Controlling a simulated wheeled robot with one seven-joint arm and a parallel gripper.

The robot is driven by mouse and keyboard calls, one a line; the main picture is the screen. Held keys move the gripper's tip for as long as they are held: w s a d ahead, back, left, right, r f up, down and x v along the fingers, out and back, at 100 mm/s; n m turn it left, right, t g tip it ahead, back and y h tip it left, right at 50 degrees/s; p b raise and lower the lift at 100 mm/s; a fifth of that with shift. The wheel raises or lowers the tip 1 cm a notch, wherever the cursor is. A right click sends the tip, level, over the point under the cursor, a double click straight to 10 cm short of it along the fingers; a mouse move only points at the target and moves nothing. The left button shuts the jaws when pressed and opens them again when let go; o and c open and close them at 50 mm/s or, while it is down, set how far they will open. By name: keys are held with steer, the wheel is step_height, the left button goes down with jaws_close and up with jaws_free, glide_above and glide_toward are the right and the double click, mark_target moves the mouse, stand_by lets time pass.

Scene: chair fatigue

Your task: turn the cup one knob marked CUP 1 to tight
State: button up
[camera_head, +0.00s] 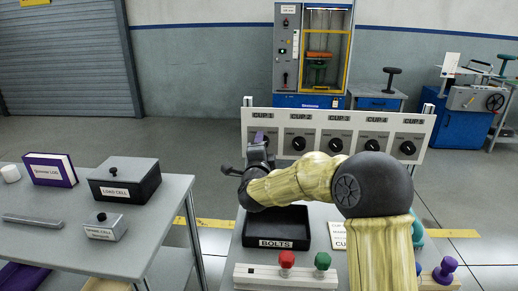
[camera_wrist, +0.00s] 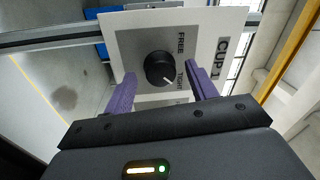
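The CUP 1 knob (camera_wrist: 160,68) is round and black with a white pointer line, on a grey plate marked FREE and TIGHT. In the wrist view its pointer slants down and right, toward the lower end of the word TIGHT. The CUP 1 label (camera_head: 263,115) is at the left end of the white panel (camera_head: 334,116); my gripper hides the knob there. My gripper (camera_wrist: 162,90) is open, its two purple fingers apart on either side of the knob with gaps visible. It also shows in the head view (camera_head: 259,137), in front of the panel.
More knobs, such as the CUP 2 knob (camera_head: 298,144), line the panel to the right. Below are a black BOLTS tray (camera_head: 304,228) and a white rail (camera_head: 262,275) with red and green knobs. A grey table (camera_head: 65,226) with boxes stands left.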

steer(key=shift+s, duration=0.1)
steer(key=s+f, duration=0.1)
steer(key=s, duration=1.6)
steer(key=shift+a+f+p, duration=0.3)
steer(key=shift+s, duration=0.1)
step_height(320, 180, up, 10)
steer(key=p, duration=1)
